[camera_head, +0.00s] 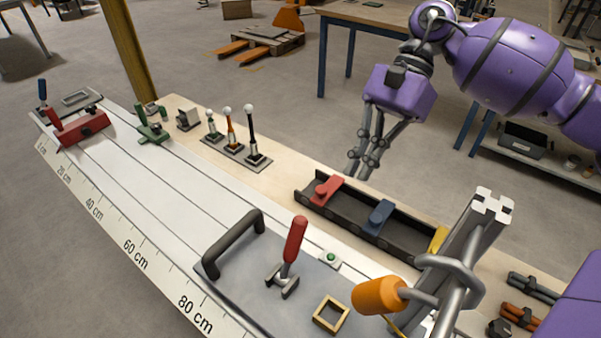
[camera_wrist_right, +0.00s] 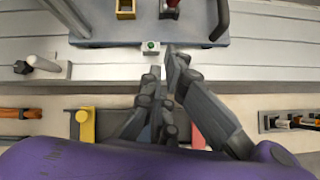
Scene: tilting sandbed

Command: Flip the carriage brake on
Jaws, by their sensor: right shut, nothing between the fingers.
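The carriage is a grey plate (camera_head: 240,290) on the white sandbed, with a black bar handle (camera_head: 235,243). On it stands a lever with a red grip (camera_head: 295,240) in a grey bracket, likely the brake, tilted slightly right at the top. A small green button (camera_head: 331,257) sits at the plate's edge. My right gripper (camera_head: 358,168) is shut and empty, above the far side of the bed, well apart from the lever. In the right wrist view its fingers (camera_wrist_right: 163,62) point towards the carriage plate (camera_wrist_right: 190,30), where the lever base (camera_wrist_right: 170,10) is cut off by the top edge.
A brass square frame (camera_head: 331,314) lies on the carriage. A dark tray (camera_head: 345,212) with red, blue and yellow blocks lies beyond it. An orange-handled crank (camera_head: 380,295) and a metal post (camera_head: 470,240) stand right. Three ball-topped levers (camera_head: 231,132) stand further back. The white bed between is clear.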

